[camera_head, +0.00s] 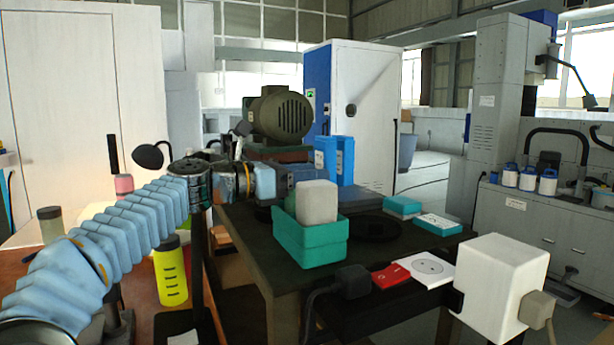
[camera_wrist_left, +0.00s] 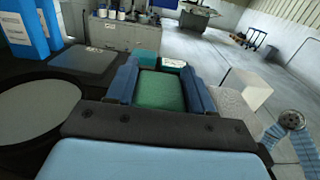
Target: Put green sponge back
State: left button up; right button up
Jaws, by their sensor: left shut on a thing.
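My left gripper (camera_wrist_left: 160,82) is shut on the green sponge (camera_wrist_left: 160,92), which sits between the two blue fingers in the left wrist view. In the head view my left gripper (camera_head: 284,183) reaches over the dark table, behind a grey block (camera_head: 317,202). The grey block stands in a teal open holder (camera_head: 312,246) near the table's front edge. The block's speckled top (camera_wrist_left: 233,108) also shows just right of the fingers in the wrist view. My right gripper is not in view.
Blue containers (camera_head: 335,158) and a green motor (camera_head: 281,114) stand behind the gripper. Teal boxes (camera_head: 402,206) lie to the right, near a black round dish (camera_head: 374,228). A white cube (camera_head: 502,286) and a red card (camera_head: 390,276) are at the front right.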

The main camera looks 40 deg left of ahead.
pick_arm(q)
jog(key=o, duration=1)
jog(key=shift+f+b, duration=0.2)
jog(key=shift+b, duration=0.1)
jog(key=shift+s+a, duration=0.15)
jog(key=shift+s, duration=0.1)
jog(key=v, duration=1.3)
jog(key=shift+f+b, duration=0.45)
jog(key=shift+a, duration=0.15)
